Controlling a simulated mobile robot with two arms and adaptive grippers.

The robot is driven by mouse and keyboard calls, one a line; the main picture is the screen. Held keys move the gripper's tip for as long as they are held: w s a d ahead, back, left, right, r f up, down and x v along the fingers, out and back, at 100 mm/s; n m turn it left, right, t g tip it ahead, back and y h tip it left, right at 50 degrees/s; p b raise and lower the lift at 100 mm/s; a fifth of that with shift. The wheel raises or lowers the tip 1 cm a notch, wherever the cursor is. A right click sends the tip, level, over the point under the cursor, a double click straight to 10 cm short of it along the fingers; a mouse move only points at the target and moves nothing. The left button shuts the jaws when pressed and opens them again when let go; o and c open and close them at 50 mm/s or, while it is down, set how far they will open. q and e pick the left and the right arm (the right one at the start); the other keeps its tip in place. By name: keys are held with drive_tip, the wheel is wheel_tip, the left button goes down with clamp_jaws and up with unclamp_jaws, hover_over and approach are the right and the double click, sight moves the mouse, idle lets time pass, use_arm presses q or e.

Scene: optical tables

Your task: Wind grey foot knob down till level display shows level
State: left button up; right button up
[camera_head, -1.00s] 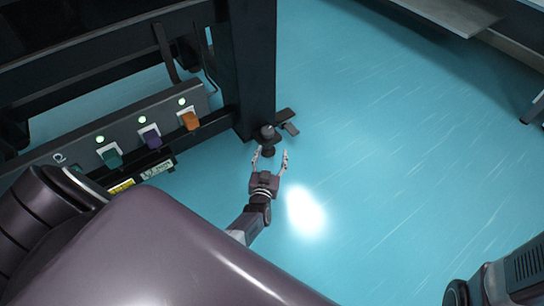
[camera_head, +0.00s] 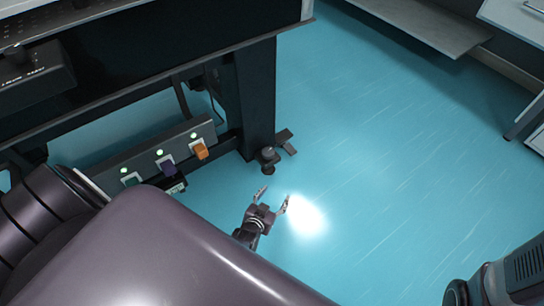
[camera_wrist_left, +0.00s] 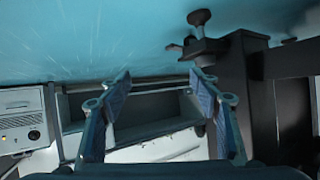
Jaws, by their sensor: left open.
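The grey foot knob (camera_head: 268,154) sits at the base of the black table leg (camera_head: 257,100), near the floor. A dark round foot shape (camera_wrist_left: 199,17) shows at the top of the left wrist view, beyond the fingers; I cannot tell whether it is the knob. My left gripper (camera_head: 274,197) is open and empty above the floor, short of the knob and apart from it. Its two fingers also show spread in the left wrist view (camera_wrist_left: 160,100). A small display (camera_head: 176,187) under the switch panel is partly hidden by my body and unreadable. My right gripper is out of view.
A panel (camera_head: 125,165) with green lights and teal, purple and orange switches runs left of the leg. A dark flat bracket (camera_head: 285,140) juts from the leg's foot. Open blue floor (camera_head: 400,190) lies to the right. A grey shelf (camera_head: 425,22) is at the back.

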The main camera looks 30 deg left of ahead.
use_arm(q)
drive_tip(key=s+d+r+m+g+h+p, duration=0.1)
drive_tip(key=s+d+p, duration=0.1)
drive_tip(key=s+p, duration=0.3)
drive_tip(key=shift+s+d+r+g, duration=0.3)
drive_tip(key=shift+s, duration=0.05)
idle(0.3)
